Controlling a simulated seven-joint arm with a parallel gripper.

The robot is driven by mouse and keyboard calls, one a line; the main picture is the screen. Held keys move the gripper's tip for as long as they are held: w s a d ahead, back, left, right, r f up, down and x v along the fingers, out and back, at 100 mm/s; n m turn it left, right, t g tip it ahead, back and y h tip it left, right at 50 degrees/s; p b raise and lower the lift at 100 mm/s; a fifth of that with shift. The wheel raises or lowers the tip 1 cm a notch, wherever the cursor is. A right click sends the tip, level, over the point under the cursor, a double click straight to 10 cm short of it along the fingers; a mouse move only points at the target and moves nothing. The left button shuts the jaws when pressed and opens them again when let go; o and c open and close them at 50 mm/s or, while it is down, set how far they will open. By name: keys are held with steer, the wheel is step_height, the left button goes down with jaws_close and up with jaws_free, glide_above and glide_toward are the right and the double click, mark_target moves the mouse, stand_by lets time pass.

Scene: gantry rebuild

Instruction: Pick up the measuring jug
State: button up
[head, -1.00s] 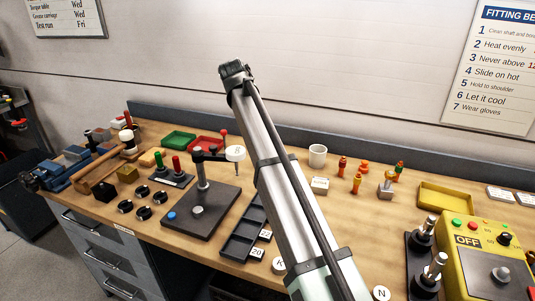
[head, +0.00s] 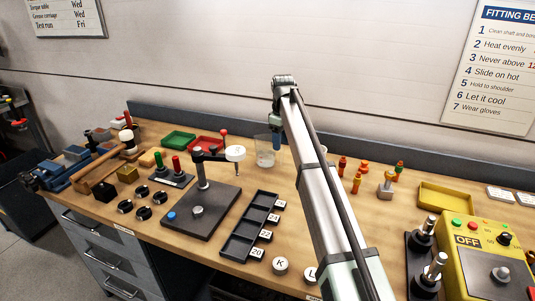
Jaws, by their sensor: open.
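A clear, see-through cup-like vessel, which looks like the measuring jug (head: 264,154), stands upright on the bench in the head view, behind the black slotted tray. My gripper (head: 277,146) hangs down from the end of my arm at the jug's right side in the picture and overlaps its right edge. The gripper is open. The fingers are small and partly lost against the jug, so I cannot tell whether they are around it or beside it, or touching it.
A black press-like stand (head: 202,212) is left of the jug, and a red tray (head: 207,144) lies behind the stand. The black slotted tray (head: 240,236) lies in front. Orange fittings (head: 342,166) and a yellow tray (head: 445,197) are to the right. My arm crosses the bench's middle.

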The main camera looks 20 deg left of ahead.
mark_target(281, 162)
steer(key=shift+d+f, duration=0.15)
steer(key=shift+f, duration=3.85)
steer(key=shift+w, duration=0.1)
jaws_close()
